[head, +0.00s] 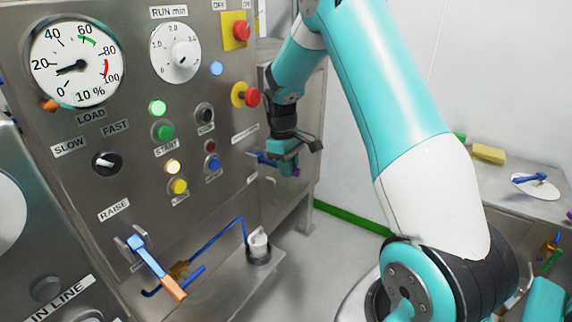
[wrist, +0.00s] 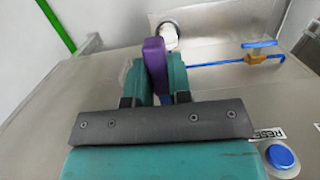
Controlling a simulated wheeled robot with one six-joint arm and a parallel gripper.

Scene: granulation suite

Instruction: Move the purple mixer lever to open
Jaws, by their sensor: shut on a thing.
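The purple mixer lever (wrist: 154,55) shows in the wrist view as a purple grip between the two teal fingers of my gripper (wrist: 155,68). The fingers are shut on it. In the head view my gripper (head: 289,163) is at the right edge of the steel control panel, and only a small purple bit (head: 296,172) of the lever shows below the fingers. A blue bar (head: 264,159) reaches from the panel to the gripper. The lever's pivot and any open or closed marking are hidden or too small to read.
The steel panel (head: 225,120) carries gauges, buttons and a red emergency knob (head: 252,97) close to my wrist. Below are an orange-tipped blue lever (head: 160,270), blue piping (head: 220,240) and a white-topped fitting (head: 258,243). A side bench (head: 505,175) stands at right, with open floor between.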

